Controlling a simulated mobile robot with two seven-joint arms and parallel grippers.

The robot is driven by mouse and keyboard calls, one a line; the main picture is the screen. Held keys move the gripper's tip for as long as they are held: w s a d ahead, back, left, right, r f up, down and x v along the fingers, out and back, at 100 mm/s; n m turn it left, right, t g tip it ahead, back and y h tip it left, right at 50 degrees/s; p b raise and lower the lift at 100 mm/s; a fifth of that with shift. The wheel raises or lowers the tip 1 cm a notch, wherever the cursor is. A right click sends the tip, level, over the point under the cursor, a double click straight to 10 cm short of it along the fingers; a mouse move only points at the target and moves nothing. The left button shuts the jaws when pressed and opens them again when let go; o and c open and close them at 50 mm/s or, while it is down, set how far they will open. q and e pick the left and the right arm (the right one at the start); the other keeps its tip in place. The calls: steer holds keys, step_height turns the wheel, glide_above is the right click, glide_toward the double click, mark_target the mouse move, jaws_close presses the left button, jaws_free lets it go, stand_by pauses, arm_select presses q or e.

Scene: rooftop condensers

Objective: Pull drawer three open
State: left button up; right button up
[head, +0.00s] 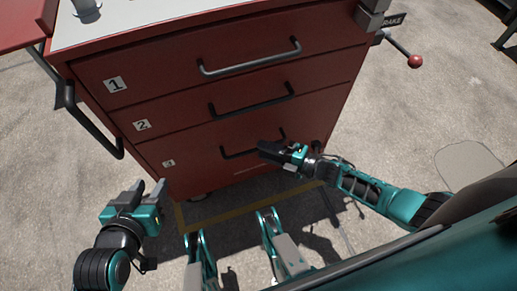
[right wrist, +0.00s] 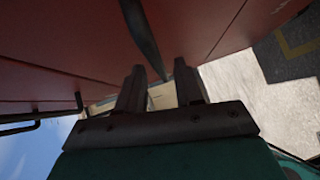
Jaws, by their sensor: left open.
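Drawer three (head: 195,160) is the lowest red drawer, with a small "3" label (head: 168,163). It looks flush with the cabinet front. Its dark bar handle (head: 233,153) is partly hidden by my right gripper (head: 266,150), which is at the handle's right part. In the right wrist view, the fingers of my right gripper (right wrist: 160,85) stand apart, and a dark bar (right wrist: 143,38), which looks like the handle, runs down between them with a gap on each side. My left gripper (head: 150,190) is open and empty, low and left of the cabinet, away from the drawer.
Drawers one (head: 160,85) and two (head: 175,118) above look closed, each with a bar handle. A side rail (head: 95,130) is on the cabinet's left. A red-knobbed brake lever (head: 414,61) sticks out at the upper right. The concrete floor (head: 60,190) at left is clear.

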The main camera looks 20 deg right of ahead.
steer(key=shift+x, duration=1.45)
steer(key=shift+c, duration=0.2)
jaws_close()
